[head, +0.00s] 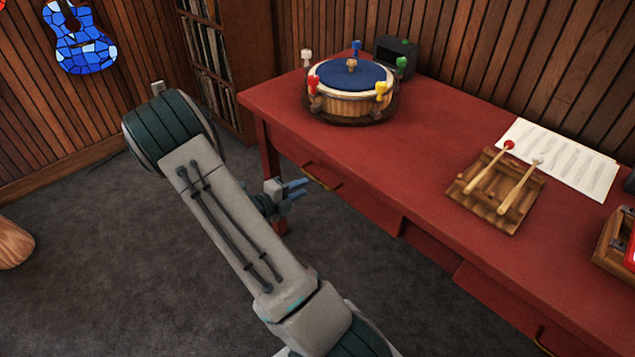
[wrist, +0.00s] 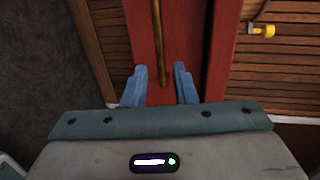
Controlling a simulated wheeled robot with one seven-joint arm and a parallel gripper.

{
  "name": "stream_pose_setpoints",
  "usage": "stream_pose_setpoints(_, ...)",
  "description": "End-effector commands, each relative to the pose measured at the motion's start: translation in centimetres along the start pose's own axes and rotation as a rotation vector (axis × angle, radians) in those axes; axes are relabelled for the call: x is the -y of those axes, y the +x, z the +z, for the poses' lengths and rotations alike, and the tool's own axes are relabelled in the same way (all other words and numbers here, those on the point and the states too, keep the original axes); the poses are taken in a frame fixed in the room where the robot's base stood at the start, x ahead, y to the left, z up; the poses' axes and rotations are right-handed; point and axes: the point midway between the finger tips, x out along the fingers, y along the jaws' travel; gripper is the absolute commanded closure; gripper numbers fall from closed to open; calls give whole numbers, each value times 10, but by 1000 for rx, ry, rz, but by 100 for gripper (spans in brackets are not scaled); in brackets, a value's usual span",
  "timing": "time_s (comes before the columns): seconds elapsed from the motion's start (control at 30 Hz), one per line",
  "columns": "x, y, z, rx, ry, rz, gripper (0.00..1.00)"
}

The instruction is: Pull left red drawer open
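The left drawer (head: 335,190) is in the front of the red desk (head: 440,120), below the desktop's left part. It looks shut. Its brass handle (head: 322,178) also shows in the wrist view (wrist: 162,50) as an upright bar in front of the red drawer face. My gripper (head: 298,189) is open and empty, with its blue fingers pointing at the drawer front just left of the handle. In the wrist view, the handle's lower end lies between the two spread fingertips (wrist: 158,82). A small gap seems to remain in depth; contact cannot be seen.
On the desk stand a drum with coloured pegs (head: 350,90), a dark box (head: 396,57), a wooden rack with mallets (head: 497,190) and a paper sheet (head: 560,155). Another drawer handle (head: 541,340) shows lower right.

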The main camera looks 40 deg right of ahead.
Motion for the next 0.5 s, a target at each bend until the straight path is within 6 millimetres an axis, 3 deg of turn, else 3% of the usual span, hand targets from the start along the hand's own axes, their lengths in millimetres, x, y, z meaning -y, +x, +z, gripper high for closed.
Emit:
stream_pose_setpoints(0.2, -1, 45, -1, -4, 2, -1, 75)
stream_pose_setpoints(0.5, 0, 73, 0, 0, 2, 1, 75)
